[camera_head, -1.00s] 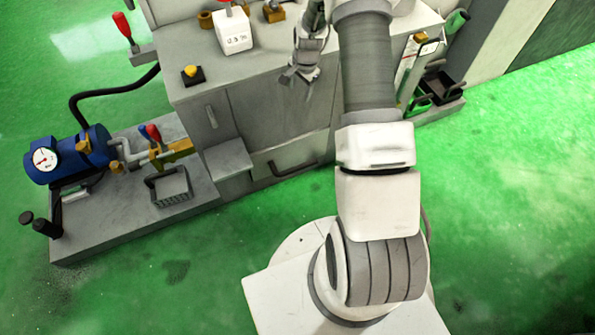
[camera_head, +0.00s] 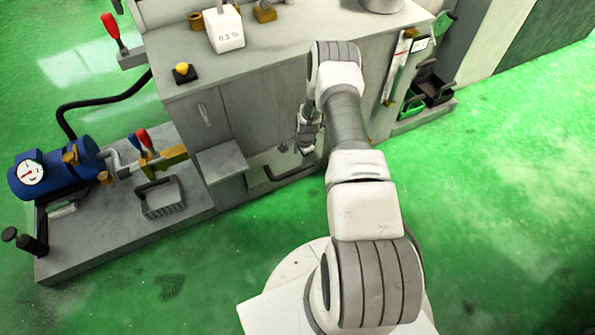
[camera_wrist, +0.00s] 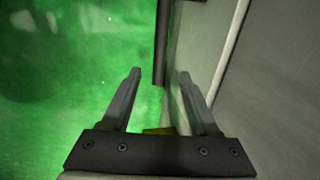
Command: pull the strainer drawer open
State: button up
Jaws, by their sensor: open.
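The strainer drawer (camera_head: 262,158) appears to be the low grey drawer at the foot of the machine cabinet, with a dark bar handle (camera_head: 284,175). It looks shut. My gripper (camera_head: 296,148) is just above the handle, in front of the cabinet, and partly hides the drawer. In the wrist view my gripper (camera_wrist: 160,75) is open and empty. The dark bar handle (camera_wrist: 161,40) shows ahead, lined up with the gap between the fingers. A grey panel (camera_wrist: 196,40), seemingly the drawer front, is on the right. Contact with the handle cannot be told.
A grey side box (camera_head: 222,160) juts out left of the drawer. Further left is a low plinth (camera_head: 95,240) with a blue pump (camera_head: 55,172) and a handled basket (camera_head: 160,197). Green and black bins (camera_head: 432,88) stand at right. The green floor in front is clear.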

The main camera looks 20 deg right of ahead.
aim_at(297, 169)
jog(key=f+b, duration=0.1)
jog(key=f, duration=0.2)
jog(key=w+f+b, duration=0.1)
jog(key=f, duration=0.3)
jog(key=w+f+b, duration=0.1)
jog(key=f+b, duration=0.1)
jog(key=f, duration=0.2)
jog(key=shift+w, duration=0.1)
grip_shut()
dwell(1.0)
